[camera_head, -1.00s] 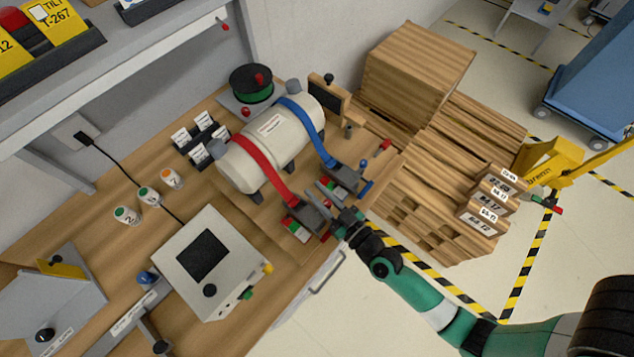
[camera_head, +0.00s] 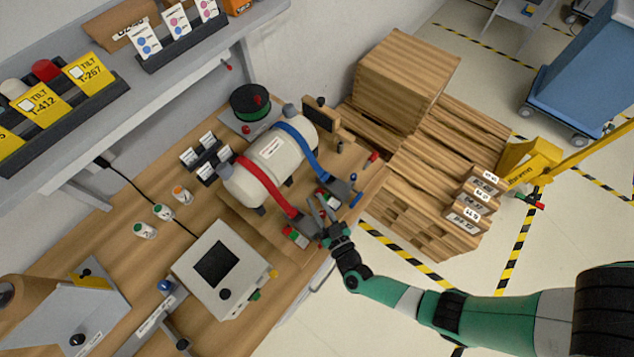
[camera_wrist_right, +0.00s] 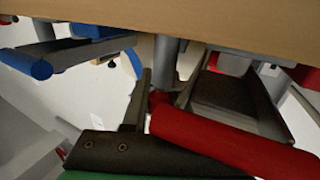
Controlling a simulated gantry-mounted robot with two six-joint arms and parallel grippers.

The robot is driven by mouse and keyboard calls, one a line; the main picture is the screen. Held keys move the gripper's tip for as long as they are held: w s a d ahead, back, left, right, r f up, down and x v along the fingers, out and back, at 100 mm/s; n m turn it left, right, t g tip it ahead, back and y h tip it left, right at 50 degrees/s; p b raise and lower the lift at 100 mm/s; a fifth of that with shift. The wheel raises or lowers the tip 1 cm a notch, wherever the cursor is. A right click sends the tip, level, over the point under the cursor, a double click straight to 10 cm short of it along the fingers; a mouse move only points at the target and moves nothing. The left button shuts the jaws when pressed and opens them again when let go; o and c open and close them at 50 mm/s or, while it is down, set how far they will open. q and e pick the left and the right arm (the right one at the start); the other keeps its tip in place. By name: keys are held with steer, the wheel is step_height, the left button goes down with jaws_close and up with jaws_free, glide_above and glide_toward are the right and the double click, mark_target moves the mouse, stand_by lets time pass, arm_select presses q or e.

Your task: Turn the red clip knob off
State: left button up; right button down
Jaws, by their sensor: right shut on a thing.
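A white tank (camera_head: 262,170) lies on the bench with a red strap (camera_head: 266,185) and a blue strap (camera_head: 304,148) around it. The red strap runs down to a dark grey clip (camera_head: 301,226). My right gripper (camera_head: 322,217) is at this clip, over the bench's front edge. In the right wrist view, the red clip knob (camera_wrist_right: 225,143) is a red cylinder lying between the dark fingers, and the gripper is shut on it. The blue clip's knob (camera_wrist_right: 38,68) shows at the left there. My left gripper is not in view.
The blue clip (camera_head: 338,188) stands close beside the red one. Small red and green blocks (camera_head: 296,237) lie near the red clip. A grey screen box (camera_head: 220,270) stands to the left. Pallets with a wooden crate (camera_head: 405,80) stand to the right.

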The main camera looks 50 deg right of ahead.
mark_target(324, 217)
steer(key=shift+w+r, duration=0.1)
steer(key=shift+r, duration=0.15)
steer(key=c, duration=0.8)
jaws_free()
steer(key=shift+o, duration=0.5)
steer(key=shift+f, duration=0.15)
steer(key=p+v, duration=0.1)
steer(key=v, duration=0.9)
steer(key=shift+a+p, duration=0.15)
steer(key=shift+p, duration=0.25)
steer(key=shift+v, duration=0.85)
